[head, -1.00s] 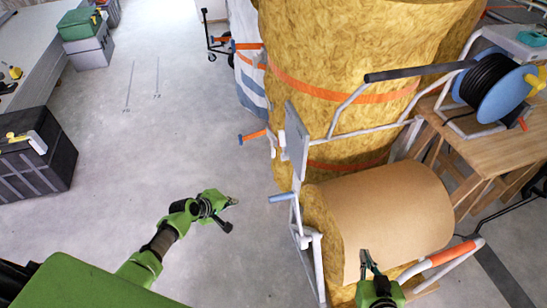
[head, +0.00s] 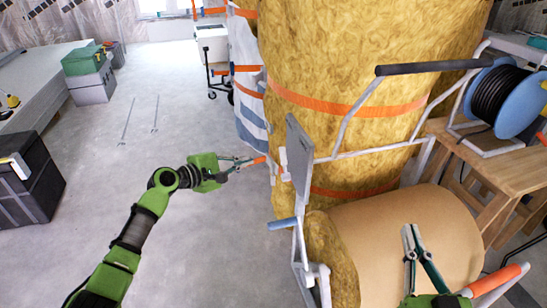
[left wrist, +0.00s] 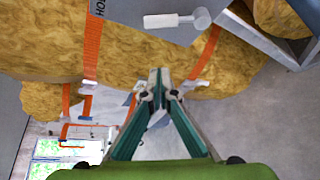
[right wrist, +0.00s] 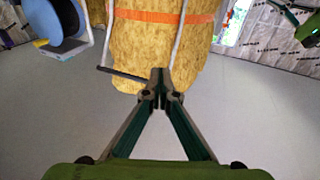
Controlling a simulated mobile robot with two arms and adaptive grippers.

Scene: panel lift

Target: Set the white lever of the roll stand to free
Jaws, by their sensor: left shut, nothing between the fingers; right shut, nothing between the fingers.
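The white lever (head: 283,165) sits on the grey upright plate (head: 301,160) of the roll stand (head: 308,275). In the left wrist view, the white lever (left wrist: 176,20) lies near the top edge, its handle pointing left toward the letters "HO" on the plate. My left gripper (head: 246,162) is shut and empty, left of the lever and apart from it. Its closed tips also show in the left wrist view (left wrist: 158,80). My right gripper (head: 411,230) is shut and empty in front of the brown-wrapped roll (head: 390,235).
Tall yellow insulation rolls (head: 370,60) with orange straps stand behind the stand. An orange-ended bar (head: 259,160) is close to my left fingertips. A blue handle (head: 283,223) juts from the stand below. A workbench (head: 480,150) carries a blue cable reel.

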